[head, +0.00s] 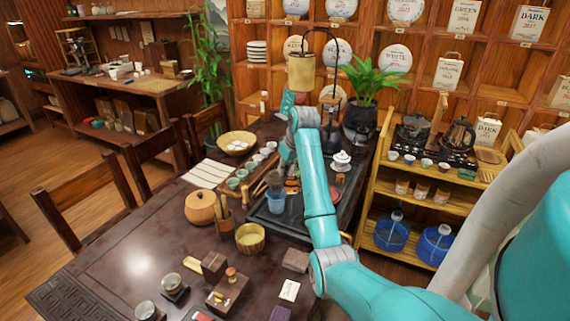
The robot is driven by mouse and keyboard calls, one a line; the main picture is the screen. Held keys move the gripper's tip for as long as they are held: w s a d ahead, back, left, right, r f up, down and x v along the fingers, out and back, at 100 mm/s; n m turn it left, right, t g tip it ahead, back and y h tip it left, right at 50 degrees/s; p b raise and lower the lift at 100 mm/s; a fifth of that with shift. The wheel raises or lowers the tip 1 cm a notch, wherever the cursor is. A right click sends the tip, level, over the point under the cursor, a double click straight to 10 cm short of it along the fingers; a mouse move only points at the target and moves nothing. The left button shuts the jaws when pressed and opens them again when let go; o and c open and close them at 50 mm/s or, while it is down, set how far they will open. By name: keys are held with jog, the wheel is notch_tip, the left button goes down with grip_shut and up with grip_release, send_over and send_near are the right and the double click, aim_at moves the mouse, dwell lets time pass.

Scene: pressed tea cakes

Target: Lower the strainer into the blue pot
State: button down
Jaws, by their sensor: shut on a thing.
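A small light blue pot (276,202) stands on the dark tea tray, left of my arm. My teal arm reaches up the picture, and my gripper (276,174) points down above the pot. It is shut on the strainer, a small brownish thing (272,184) at the pot's mouth. The strainer is small and partly covered, so I cannot tell whether it is inside the rim or just over it.
A lidded wooden jar (201,207), a tool holder (224,221) and a golden bowl (250,238) stand left and in front. Small cups (242,175) line the tray's left side.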

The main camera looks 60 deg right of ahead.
jog(key=shift+f, duration=3.4)
jog(key=c, duration=0.5)
grip_release()
jog(key=shift+r, duration=3.5)
jog(key=shift+f, duration=0.1)
